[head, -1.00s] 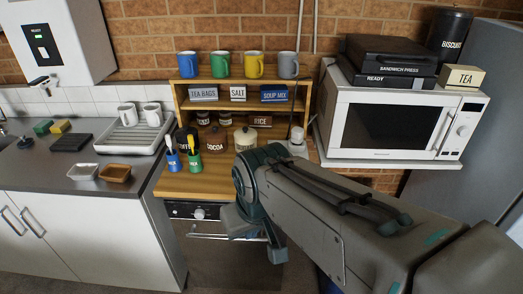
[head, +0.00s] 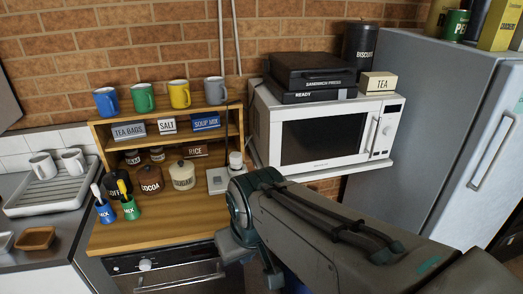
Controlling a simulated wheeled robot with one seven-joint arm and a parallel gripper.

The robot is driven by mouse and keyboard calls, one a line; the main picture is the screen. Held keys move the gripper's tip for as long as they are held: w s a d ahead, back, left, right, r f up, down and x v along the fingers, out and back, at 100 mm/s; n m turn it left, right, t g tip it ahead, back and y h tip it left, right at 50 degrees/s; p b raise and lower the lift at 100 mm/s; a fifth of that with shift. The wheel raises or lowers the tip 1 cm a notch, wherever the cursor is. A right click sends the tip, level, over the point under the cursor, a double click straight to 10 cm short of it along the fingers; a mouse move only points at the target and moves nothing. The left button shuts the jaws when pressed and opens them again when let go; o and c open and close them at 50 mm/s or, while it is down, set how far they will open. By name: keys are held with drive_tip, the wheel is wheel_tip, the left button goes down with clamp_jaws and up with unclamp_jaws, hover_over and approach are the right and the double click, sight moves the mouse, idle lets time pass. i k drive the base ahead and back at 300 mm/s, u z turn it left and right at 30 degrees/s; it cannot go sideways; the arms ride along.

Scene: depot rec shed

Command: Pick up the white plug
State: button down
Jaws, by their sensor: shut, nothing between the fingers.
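A small white object that looks like the white plug (head: 236,159) stands at the right end of the wooden counter, by the shelf's right side. A flat white plate-like piece (head: 217,181) lies just left of and below it. My arm partly covers the area in front of them. My gripper (head: 252,262) points down in front of the counter's front edge, below and apart from the plug. It is shut and holds nothing that I can see. Its fingertips are hard to make out.
The wooden shelf (head: 93,134) holds mugs, signs and jars. Blue (head: 105,212) and green (head: 129,208) cups with utensils stand at the counter's left. A microwave (head: 378,143) and a fridge (head: 415,110) are on the right. The front of the wooden counter (head: 165,232) is clear.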

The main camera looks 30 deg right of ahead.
sight(235, 158)
drive_tip(key=z, duration=0.4)
drive_tip(key=i, duration=0.85)
